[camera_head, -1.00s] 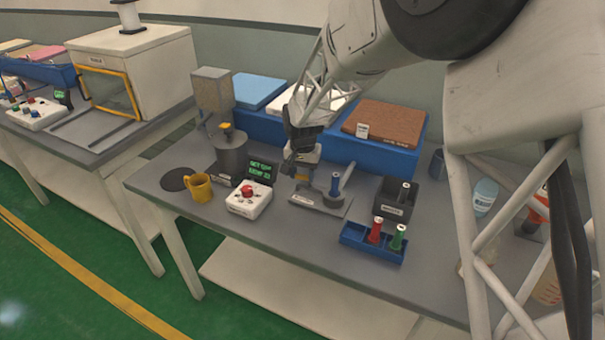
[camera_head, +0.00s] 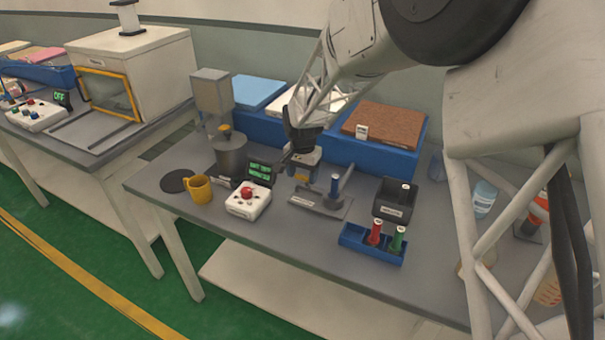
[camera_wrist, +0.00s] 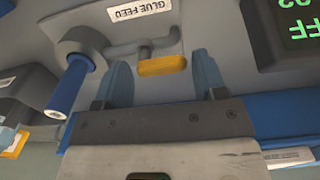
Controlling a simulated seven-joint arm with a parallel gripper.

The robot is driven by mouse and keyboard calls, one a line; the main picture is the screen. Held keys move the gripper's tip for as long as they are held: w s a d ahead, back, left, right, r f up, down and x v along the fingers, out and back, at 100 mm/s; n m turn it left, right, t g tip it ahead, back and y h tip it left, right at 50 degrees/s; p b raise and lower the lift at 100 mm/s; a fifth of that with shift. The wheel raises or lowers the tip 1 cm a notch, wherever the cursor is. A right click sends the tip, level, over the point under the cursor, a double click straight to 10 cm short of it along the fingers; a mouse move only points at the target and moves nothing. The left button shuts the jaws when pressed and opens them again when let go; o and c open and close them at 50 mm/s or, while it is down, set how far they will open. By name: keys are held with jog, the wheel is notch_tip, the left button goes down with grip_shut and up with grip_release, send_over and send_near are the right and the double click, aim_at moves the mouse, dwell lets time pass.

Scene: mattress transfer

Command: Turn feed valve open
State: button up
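The feed valve shows in the wrist view as a yellow-orange handle (camera_wrist: 162,65) on a bent grey stem, beside a "GLUE FEED" label (camera_wrist: 140,9). My gripper (camera_wrist: 162,61) is open, with one blue-grey finger on each side of the handle. There is a visible gap between the handle and each finger. In the head view my gripper (camera_head: 302,168) hangs low over the table, behind the grey plate with the blue-handled tool. The valve is too small and covered to make out clearly there.
A blue handle (camera_wrist: 70,88) stands close to the left finger. A green-lit display (camera_head: 260,170), a red-button box (camera_head: 248,203), a yellow mug (camera_head: 198,189) and a blue tray (camera_head: 372,248) are on the table (camera_head: 300,250). The front of the table is clear.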

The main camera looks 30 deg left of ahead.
aim_at(303, 176)
jog(key=shift+o, duration=0.5)
jog(key=shift+r, duration=0.1)
jog(key=shift+r, duration=3.8)
jog(key=shift+d, duration=0.1)
